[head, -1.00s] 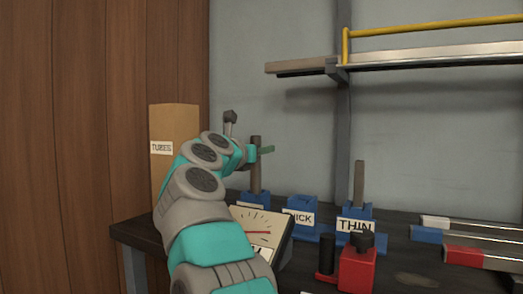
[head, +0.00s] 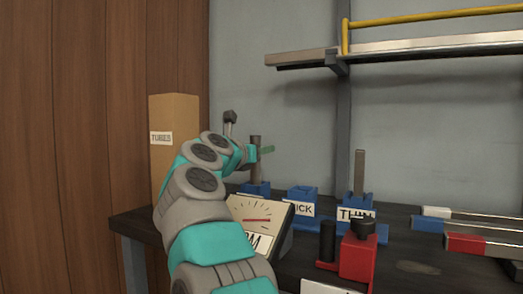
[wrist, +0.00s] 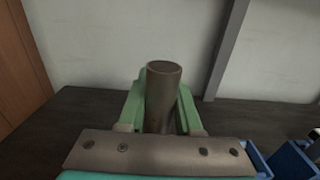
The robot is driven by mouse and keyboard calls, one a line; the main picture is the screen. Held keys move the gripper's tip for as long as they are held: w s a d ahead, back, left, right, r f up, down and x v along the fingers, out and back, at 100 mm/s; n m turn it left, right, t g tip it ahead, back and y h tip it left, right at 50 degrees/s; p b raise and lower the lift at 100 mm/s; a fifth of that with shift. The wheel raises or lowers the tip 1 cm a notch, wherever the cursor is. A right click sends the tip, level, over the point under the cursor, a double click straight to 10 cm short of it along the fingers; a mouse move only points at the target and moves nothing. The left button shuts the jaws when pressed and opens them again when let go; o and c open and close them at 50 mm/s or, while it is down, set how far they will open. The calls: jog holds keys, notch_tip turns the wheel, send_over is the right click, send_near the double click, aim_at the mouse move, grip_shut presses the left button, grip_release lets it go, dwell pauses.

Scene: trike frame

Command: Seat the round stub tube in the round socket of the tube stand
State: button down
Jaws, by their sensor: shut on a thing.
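The round stub tube (head: 256,165) is grey-brown and stands upright in my gripper (head: 258,150). In the wrist view the tube (wrist: 162,90) shows its round top between the two green fingers of my gripper (wrist: 160,112), which are shut on it. The blue tube stand (head: 308,224) is on the bench. The tube is over the stand's leftmost blue socket block (head: 257,187), with its lower end close to the block's top. I cannot tell whether that end is inside the socket. The tube's lower part is hidden in the wrist view.
A thin tube (head: 359,172) stands in the block labelled THIN. The THICK block (head: 302,194) looks empty. A dial gauge (head: 262,220) and a red block (head: 358,258) with a black knob are in front. A cardboard TUBES box (head: 174,120) stands left; bars lie right.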

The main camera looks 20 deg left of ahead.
aim_at(256, 170)
jog(key=shift+f+b, duration=1.05)
jog(key=shift+f, duration=0.1)
jog(key=c, duration=0.5)
grip_release()
jog(key=shift+s+a+b, duration=0.2)
jog(key=shift+s+b, duration=0.3)
jog(key=shift+s, duration=1.45)
jog(key=shift+s+a+b, duration=0.15)
jog(key=shift+s+b, duration=0.3)
jog(key=shift+s, duration=1.5)
